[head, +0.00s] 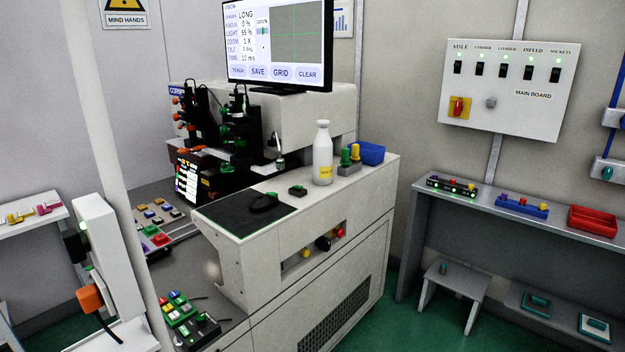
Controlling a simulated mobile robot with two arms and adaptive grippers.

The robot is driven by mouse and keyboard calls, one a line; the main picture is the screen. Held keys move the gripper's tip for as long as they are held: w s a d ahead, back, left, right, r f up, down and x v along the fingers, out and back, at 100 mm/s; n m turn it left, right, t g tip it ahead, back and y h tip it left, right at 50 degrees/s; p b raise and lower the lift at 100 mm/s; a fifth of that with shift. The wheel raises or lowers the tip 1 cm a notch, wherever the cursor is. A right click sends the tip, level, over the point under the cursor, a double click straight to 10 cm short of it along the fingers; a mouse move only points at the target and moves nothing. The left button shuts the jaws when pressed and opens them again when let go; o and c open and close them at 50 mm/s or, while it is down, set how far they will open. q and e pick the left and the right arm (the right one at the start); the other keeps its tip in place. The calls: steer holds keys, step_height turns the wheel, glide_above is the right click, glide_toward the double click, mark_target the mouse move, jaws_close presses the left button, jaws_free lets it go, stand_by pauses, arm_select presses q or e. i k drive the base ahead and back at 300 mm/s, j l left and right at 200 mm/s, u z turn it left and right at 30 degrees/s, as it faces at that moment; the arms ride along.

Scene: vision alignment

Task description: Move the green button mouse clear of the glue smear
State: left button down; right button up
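A small dark block with a green top (298,190), which may be the green button mouse, sits on the pale machine top (345,190), just past the right corner of a black mat (240,213). A dark rounded thing with a loop, perhaps a corded mouse (264,203), lies on the mat; no green button can be made out on it. No glue smear can be told for sure. A pale blurred patch (211,270) shows at the machine's left side, but I cannot tell what it is. Neither gripper shows in the head view.
A white bottle (323,160), green and yellow knobs (350,155) and a blue bin (370,153) stand behind the dark block. Button boxes (185,315) sit at the lower left. A side bench (480,207) holds a red tray (593,221).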

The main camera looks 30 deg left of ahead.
mark_target(264, 202)
steer(key=i+l+u, duration=0.1)
steer(key=i+u, duration=0.35)
steer(key=i+l+u, duration=0.25)
steer(key=i+u, duration=0.2)
steer(key=i+l+u, duration=0.3)
steer(key=u, duration=0.2)
steer(key=i+l+u, duration=0.3)
steer(key=l+u, duration=0.15)
steer(key=l, duration=0.15)
